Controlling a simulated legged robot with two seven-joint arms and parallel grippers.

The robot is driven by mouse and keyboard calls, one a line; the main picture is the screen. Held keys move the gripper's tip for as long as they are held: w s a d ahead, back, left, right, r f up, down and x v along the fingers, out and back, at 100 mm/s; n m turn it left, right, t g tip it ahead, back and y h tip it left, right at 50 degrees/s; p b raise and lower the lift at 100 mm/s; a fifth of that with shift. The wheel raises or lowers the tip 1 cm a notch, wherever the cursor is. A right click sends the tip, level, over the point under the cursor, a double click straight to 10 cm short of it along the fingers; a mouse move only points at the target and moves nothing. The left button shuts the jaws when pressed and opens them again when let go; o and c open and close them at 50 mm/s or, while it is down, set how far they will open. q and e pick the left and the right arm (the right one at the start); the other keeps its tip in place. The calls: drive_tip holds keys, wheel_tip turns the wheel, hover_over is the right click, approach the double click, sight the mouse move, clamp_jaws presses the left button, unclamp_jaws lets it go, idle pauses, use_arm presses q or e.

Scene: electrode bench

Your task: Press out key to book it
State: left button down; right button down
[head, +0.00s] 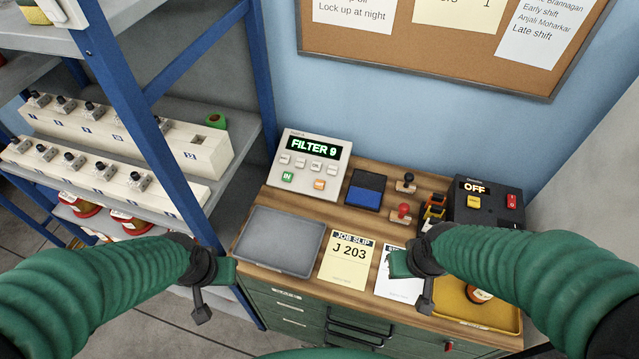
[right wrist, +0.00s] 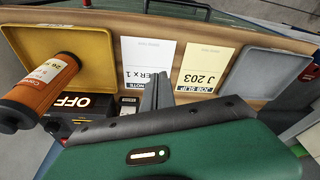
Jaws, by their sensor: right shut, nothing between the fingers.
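The grey keypad box (head: 312,165) stands at the back left of the bench, its green display reading FILTER 9. An orange key (head: 319,184), its lettering too small to read, sits at its lower right; a green IN key (head: 287,176) sits at its lower left. My right gripper (head: 425,298) is shut and empty above the bench front, over the white note; its fingers also show in the right wrist view (right wrist: 155,92). My left gripper (head: 201,312) hangs left of the bench, apart from the keypad; its jaw state is unclear.
A grey tray (head: 278,241), a J 203 job slip (head: 346,262) and a yellow tray (head: 510,318) with an orange bottle (right wrist: 42,92) line the front. Behind are a blue pad (head: 366,190), stamps (head: 401,213) and a black OFF box (head: 486,204). A shelf rack (head: 178,175) stands left.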

idle(0.3)
drive_tip(key=m+t+y+p, duration=0.2)
drive_tip(key=m+t+p, duration=0.25)
drive_tip(key=t, duration=0.55)
hover_over(320, 185)
drive_tip(key=s+a, duration=0.2)
drive_tip(key=s, duration=0.3)
drive_tip(key=shift+s+d+r+b, duration=0.1)
drive_tip(key=shift+s+r+b, duration=0.05)
drive_tip(key=shift+r+b, duration=0.2)
drive_tip(key=shift+d+f, duration=0.1)
drive_tip(key=shift+f, duration=0.05)
drive_tip(key=w+f+b, duration=0.1)
drive_tip(key=f+b, duration=0.3)
drive_tip(key=f, duration=0.1)
drive_tip(key=w+d+f+b, duration=0.1)
drive_tip(key=f+b, duration=0.1)
drive_tip(key=shift+w+f, duration=0.15)
drive_tip(key=shift+w, duration=0.15)
drive_tip(key=shift+w+f+b, duration=0.25)
drive_tip(key=shift+f+b, duration=0.1)
